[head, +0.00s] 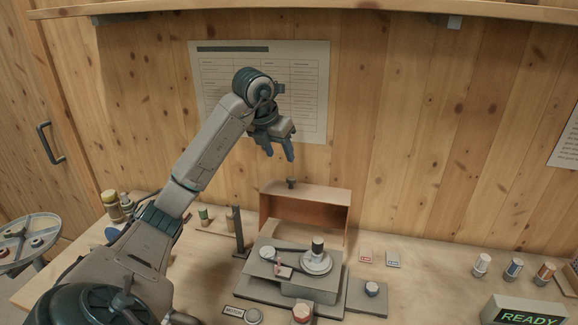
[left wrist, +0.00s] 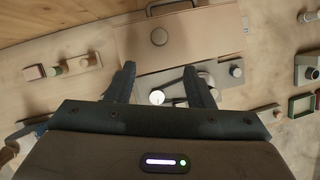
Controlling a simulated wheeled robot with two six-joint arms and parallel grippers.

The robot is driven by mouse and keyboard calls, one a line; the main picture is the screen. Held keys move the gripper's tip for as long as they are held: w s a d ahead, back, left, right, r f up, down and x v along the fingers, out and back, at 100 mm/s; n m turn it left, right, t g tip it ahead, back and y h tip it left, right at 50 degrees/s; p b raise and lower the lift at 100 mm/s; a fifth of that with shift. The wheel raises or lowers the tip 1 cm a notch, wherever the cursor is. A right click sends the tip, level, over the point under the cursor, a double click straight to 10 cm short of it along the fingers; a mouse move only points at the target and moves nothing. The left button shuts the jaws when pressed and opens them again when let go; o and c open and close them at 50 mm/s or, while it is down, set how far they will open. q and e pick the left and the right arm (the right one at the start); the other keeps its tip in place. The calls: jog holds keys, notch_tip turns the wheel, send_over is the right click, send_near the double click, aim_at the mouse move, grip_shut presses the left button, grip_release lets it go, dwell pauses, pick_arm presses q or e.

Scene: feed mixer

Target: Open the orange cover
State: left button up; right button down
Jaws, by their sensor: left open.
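The orange cover (head: 328,195) stands raised at the back of the feed mixer, its hollow side facing front. A small dark knob (head: 291,183) is on its top edge. In the left wrist view the cover (left wrist: 205,38) is a tan panel with a round knob (left wrist: 159,36) and a dark bar handle. The mixer's mechanism, with a white disc (head: 316,262) and a dark arm, shows uncovered in front of it. My left gripper (head: 280,157) is open and empty above the cover, apart from the knob. My right gripper is not in view.
A dark post (head: 239,232) stands left of the mixer. Small bottles (head: 112,207) stand at the left, and several small cylinders (head: 513,268) at the right. A READY display (head: 525,312) is at the front right. A wall and posted sheet (head: 310,75) are behind my arm.

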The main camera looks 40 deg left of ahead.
pick_arm(q)
send_near(290, 179)
jog(key=p+x, duration=0.1)
jog(key=x, duration=0.1)
jog(key=shift+w+f, duration=0.2)
jog(key=shift+f, duration=0.1)
jog(key=p+x, duration=0.1)
jog(key=x, duration=0.3)
jog(key=shift+w+a+f, duration=0.15)
jog(key=shift+w+f, duration=0.05)
jog(key=shift+w+f+p, duration=0.15)
jog(key=shift+f+p, duration=0.15)
jog(key=shift+f, duration=0.25)
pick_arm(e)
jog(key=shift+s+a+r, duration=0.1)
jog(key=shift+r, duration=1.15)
